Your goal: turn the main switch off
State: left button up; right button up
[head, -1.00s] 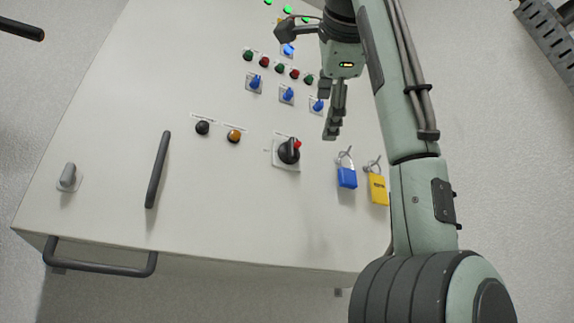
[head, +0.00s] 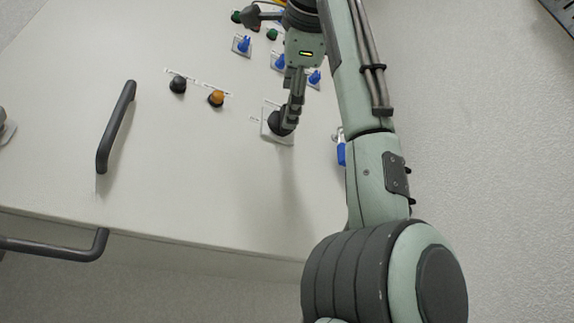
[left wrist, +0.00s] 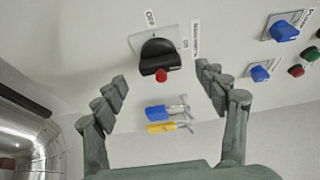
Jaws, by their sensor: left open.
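The main switch is a black rotary knob with a red tip on a square light plate; it shows in the left wrist view (left wrist: 160,55). In the head view the knob (head: 279,121) is partly hidden by my left gripper (head: 290,118). The left gripper is open, and its fingers (left wrist: 160,80) stand on either side of the knob in the left wrist view, with the knob between and just beyond the tips. Contact cannot be told. In that view the red tip points down, toward my palm. My right gripper is not in view.
A blue padlock (left wrist: 166,112) and a yellow padlock (left wrist: 168,127) hang close by the switch. Blue selector switches (head: 242,45), a black button (head: 178,84) and an orange button (head: 216,98) are on the panel. A dark handle (head: 116,128) stands out at left.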

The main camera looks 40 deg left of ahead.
pick_arm(q)
jog(key=shift+x, duration=1.95)
jog(key=c, duration=1.1)
